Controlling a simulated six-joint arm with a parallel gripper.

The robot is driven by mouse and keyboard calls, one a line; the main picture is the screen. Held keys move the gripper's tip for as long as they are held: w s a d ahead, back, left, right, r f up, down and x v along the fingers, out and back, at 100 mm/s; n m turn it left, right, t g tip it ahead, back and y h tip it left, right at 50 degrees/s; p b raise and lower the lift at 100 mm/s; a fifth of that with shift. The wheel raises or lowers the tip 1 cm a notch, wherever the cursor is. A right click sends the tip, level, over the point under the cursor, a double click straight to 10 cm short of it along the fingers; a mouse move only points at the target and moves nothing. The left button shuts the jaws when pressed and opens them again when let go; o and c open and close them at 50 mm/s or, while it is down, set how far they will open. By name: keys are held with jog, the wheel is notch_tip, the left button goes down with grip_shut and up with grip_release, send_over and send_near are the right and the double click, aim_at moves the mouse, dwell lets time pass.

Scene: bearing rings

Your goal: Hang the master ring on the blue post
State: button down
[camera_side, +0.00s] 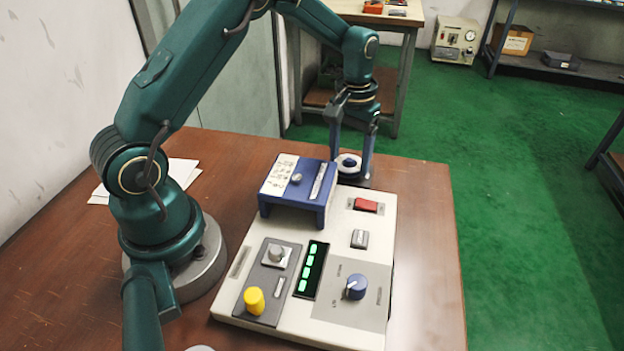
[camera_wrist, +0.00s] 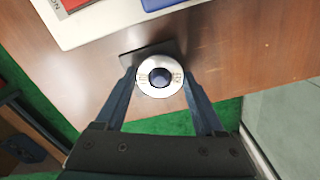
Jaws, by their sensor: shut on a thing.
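The master ring is a white ring with dark markings (camera_wrist: 160,92), also seen in the side view (camera_side: 348,170), beyond the far end of the cream instrument. The blue post (camera_wrist: 160,77) shows as a dark blue round top inside the ring's hole, and in the side view (camera_side: 349,160). The ring looks to be around the post. I cannot tell whether it rests on the dark base plate (camera_wrist: 133,56) below. My gripper (camera_side: 350,156) points down and is shut on the ring, one finger on each side, as the wrist view (camera_wrist: 160,82) shows.
The cream instrument (camera_side: 375,230) stands close to the ring, with a blue raised bridge (camera_side: 268,212), a yellow knob (camera_side: 254,300), a grey knob (camera_side: 278,255) and a blue dial (camera_side: 355,287). The brown table (camera_side: 425,240) is clear to the right.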

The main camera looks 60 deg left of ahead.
dwell(0.4)
grip_release()
jog(key=shift+r, duration=3.7)
